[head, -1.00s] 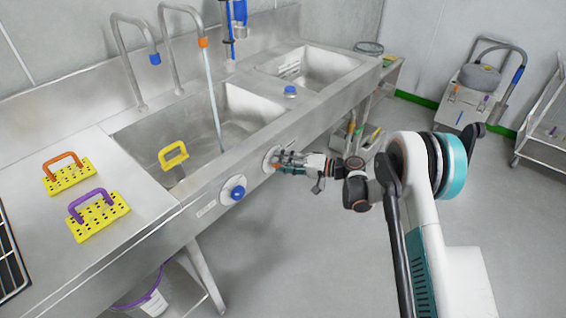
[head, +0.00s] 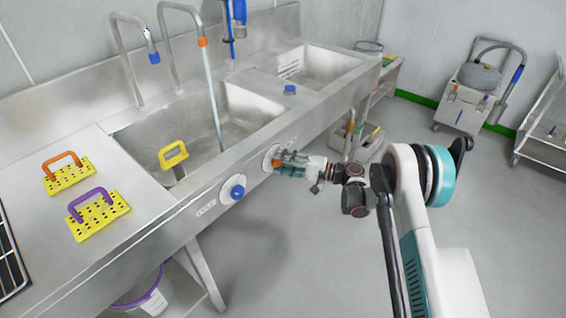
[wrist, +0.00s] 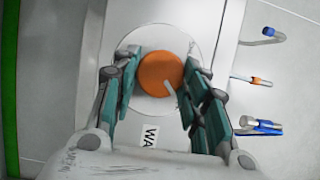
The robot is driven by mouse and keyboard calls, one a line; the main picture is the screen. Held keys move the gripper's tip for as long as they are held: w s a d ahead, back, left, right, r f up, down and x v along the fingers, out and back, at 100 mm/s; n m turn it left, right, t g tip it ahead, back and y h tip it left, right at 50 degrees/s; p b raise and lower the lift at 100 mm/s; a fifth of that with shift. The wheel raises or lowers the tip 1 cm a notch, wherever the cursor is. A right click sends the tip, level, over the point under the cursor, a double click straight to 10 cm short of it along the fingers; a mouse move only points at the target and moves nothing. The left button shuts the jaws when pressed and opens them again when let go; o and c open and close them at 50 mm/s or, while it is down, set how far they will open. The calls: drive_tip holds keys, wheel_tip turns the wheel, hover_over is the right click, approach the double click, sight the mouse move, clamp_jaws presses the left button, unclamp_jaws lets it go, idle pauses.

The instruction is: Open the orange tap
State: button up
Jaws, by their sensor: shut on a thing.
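The orange tap knob (head: 276,162) is on the sink's front panel, on a pale round plate. In the wrist view the knob (wrist: 158,72) shows a pale pointer line slanting to the lower right. My gripper (head: 281,164) is shut on the knob, with a finger on either side, as the wrist view shows (wrist: 163,80). The orange-tipped spout (head: 202,42) arches over the left basin. A thin pale blue stream (head: 214,105) runs from it down into the basin.
A blue knob (head: 233,189) sits on the same panel, left of my gripper. A blue-tipped spout (head: 153,57) stands beside the orange-tipped one. Wheeled equipment (head: 468,100) stands at the back right; the floor between is open.

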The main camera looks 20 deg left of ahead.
drive_tip(key=o, duration=1.1)
drive_tip(key=shift+c, duration=0.2)
drive_tip(key=d, duration=1.2)
